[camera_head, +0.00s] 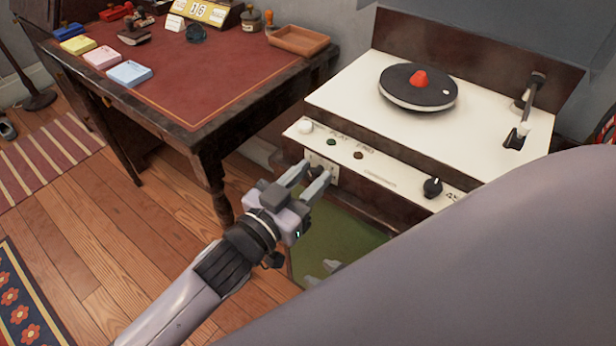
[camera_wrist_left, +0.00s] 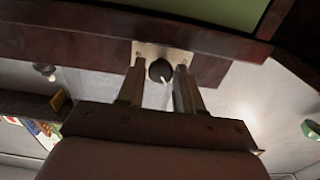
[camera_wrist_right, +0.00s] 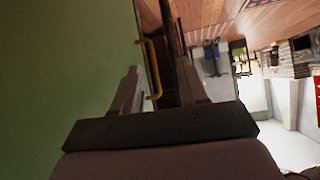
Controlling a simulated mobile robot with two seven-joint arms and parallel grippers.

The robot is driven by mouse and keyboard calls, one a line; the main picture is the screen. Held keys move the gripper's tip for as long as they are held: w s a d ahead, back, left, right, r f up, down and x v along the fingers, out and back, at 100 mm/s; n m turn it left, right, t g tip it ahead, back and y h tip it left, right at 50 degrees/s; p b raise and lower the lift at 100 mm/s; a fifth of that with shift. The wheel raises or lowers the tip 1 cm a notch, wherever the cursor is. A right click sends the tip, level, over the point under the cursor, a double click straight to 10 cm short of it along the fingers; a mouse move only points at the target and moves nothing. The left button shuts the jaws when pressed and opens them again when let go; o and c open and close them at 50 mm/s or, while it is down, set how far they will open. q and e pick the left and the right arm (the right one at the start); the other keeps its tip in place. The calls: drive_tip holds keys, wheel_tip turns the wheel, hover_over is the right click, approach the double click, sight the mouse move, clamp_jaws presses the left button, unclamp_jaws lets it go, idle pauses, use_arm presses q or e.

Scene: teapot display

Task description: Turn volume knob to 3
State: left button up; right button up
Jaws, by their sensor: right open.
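A black knob (camera_wrist_left: 160,70) on a pale plate sits between the two fingertips of my left gripper (camera_wrist_left: 158,76) in the left wrist view. The fingers are apart, with a gap on each side of the knob. In the head view my left gripper (camera_head: 308,177) is at the pale plate on the record player's front, and the fingers partly hide the knob. A second black knob (camera_head: 432,187) is farther right on the player's front strip. I cannot read a number at the plate. My right gripper (camera_wrist_right: 155,85) is open and empty beside a green surface.
The record player (camera_head: 480,118) has a black turntable (camera_head: 418,85) with a red centre and a tonearm (camera_head: 525,110). A desk (camera_head: 225,75) with stamps, coloured boxes and a tray (camera_head: 298,40) stands to the left. My right arm covers the lower right of the head view.

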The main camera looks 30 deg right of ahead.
use_arm(q)
clamp_jaws()
drive_tip(key=m+p, duration=0.1)
drive_tip(key=m, duration=0.2)
drive_tip(key=shift+p, duration=0.35)
drive_tip(key=shift+m+p, duration=0.45)
drive_tip(key=shift+m, duration=1.45)
drive_tip(key=o, duration=0.5)
unclamp_jaws()
drive_tip(key=shift+s, duration=0.1)
drive_tip(key=shift+f, duration=0.1)
